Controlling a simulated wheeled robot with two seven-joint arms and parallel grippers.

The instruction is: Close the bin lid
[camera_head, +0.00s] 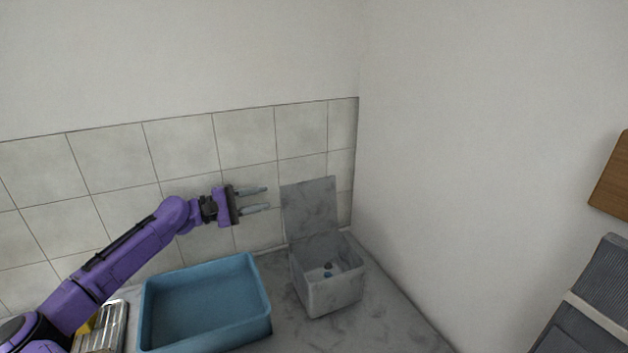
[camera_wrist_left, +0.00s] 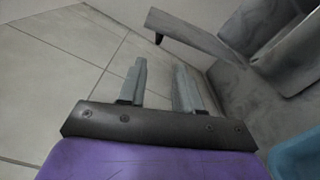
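A grey marbled bin (camera_head: 334,286) stands on the counter near the corner of the walls, with a few small items inside. Its lid (camera_head: 309,208) is up, roughly upright at the bin's back edge. My left gripper (camera_head: 268,199) is open and empty, in the air to the left of the lid and apart from it. In the left wrist view my left gripper (camera_wrist_left: 162,85) shows both fingers apart with nothing between them. The lid (camera_wrist_left: 190,37) and part of the bin (camera_wrist_left: 258,30) show at the upper right there. My right gripper is not in view.
A blue tray (camera_head: 262,334) stands on the counter left of the bin. A metal object with a yellow part (camera_head: 108,330) lies at the lower left. A tiled wall is behind and a plain wall is on the right. The marbled counter (camera_head: 388,322) is clear right of the bin.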

